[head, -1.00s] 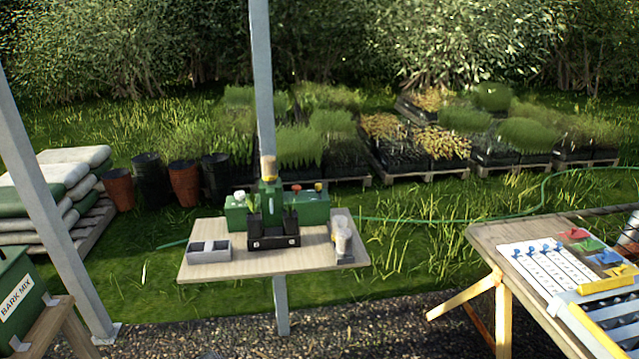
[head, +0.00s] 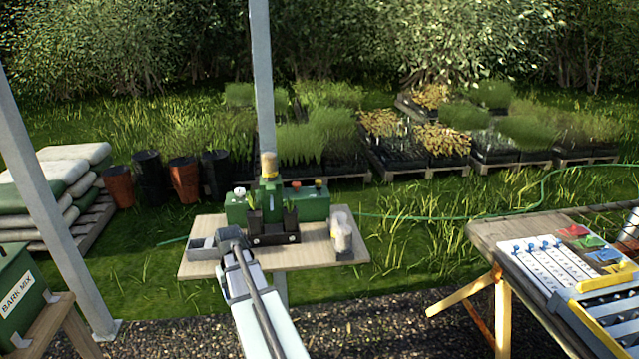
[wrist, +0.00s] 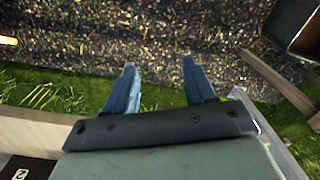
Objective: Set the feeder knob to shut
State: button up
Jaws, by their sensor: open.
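The green feeder machine (head: 236,208) stands at the back of the small wooden table around the grey post. In the head view my arm reaches up to the table's front left; the fingertips cannot be made out.
A grey divided tray (head: 203,244) lies at the table's left, partly behind my arm. A clear container (head: 341,232) stands at the right. A workbench (head: 490,235) is farther right; a bark mix bin (head: 22,290) is left.

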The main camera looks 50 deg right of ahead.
jog(key=d+r+m+t+h, duration=0.1)
jog(key=d+r, duration=0.5)
jog(key=r, duration=0.2)
jog(key=d+r+t, duration=0.1)
jog(key=d+r, duration=0.5)
jog(key=r, duration=0.2)
notch_tip(320, 180, up, 14)
jog(key=m+t+h, duration=0.1)
jog(key=t+h, duration=0.1)
send_over(319, 182)
jog(key=s+a, duration=0.3)
jog(key=s, duration=0.2)
jog(key=x, duration=1.3)
jog(key=shift+w+f, duration=0.1)
jog(key=shift+w, duration=0.05)
grip_shut()
